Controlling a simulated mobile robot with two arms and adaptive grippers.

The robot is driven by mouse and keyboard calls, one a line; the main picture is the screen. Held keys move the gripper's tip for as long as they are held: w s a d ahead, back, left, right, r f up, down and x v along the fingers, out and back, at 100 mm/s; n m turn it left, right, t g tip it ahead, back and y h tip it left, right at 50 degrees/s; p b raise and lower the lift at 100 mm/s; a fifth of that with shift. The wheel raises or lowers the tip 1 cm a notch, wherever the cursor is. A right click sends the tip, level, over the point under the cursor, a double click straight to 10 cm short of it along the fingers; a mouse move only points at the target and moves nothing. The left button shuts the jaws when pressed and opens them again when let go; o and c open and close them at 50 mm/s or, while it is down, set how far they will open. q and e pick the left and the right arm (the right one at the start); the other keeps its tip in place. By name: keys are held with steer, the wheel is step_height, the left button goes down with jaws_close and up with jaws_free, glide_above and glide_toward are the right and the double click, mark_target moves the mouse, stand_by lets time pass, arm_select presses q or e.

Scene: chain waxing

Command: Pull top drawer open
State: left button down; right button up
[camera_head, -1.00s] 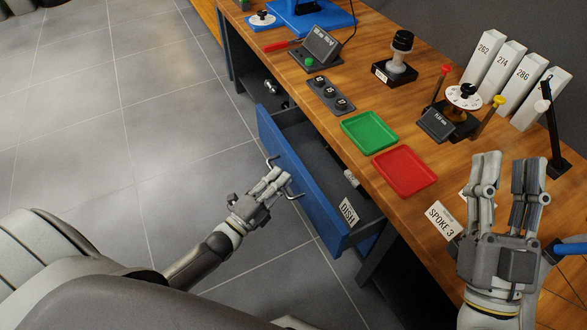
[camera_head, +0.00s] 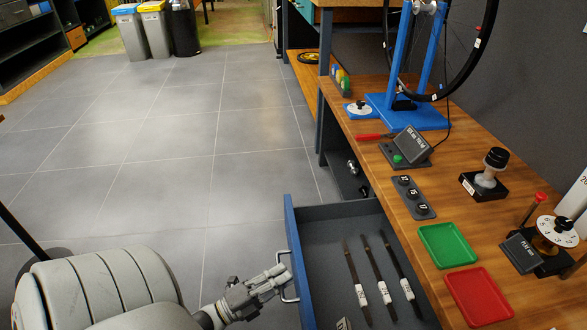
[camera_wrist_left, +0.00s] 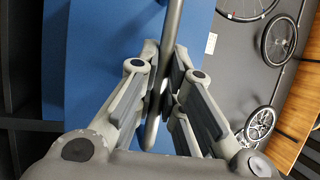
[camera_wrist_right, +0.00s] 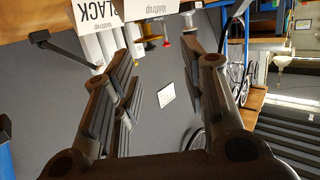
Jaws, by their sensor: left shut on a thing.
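The top drawer (camera_head: 293,235) has a blue front and a grey inside, and it stands well open from the bench. Three dark, thin rods with white labels (camera_head: 378,272) lie in it. My left gripper (camera_head: 281,277) is shut on the drawer's metal handle (camera_head: 287,258). In the left wrist view the fingers (camera_wrist_left: 160,88) close around the handle bar (camera_wrist_left: 172,32) in front of the blue drawer front (camera_wrist_left: 105,50). My right gripper is outside the head view. In the right wrist view its fingers (camera_wrist_right: 165,90) are apart, with nothing between them.
The wooden bench top (camera_head: 420,200) carries a green tray (camera_head: 447,245), a red tray (camera_head: 479,297), a dark block with knobs (camera_head: 413,197), a small display unit (camera_head: 408,146) and a blue wheel stand (camera_head: 405,110). The grey tiled floor (camera_head: 150,170) at left is clear.

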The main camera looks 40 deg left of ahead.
arm_select(q)
steer(key=shift+s+a+f, duration=0.1)
steer(key=shift+s+a, duration=0.05)
steer(key=shift+s, duration=0.15)
arm_select(e)
steer(key=shift+f, duration=0.15)
arm_select(q)
steer(key=c, duration=1.8)
jaws_free()
steer(key=v, duration=1.2)
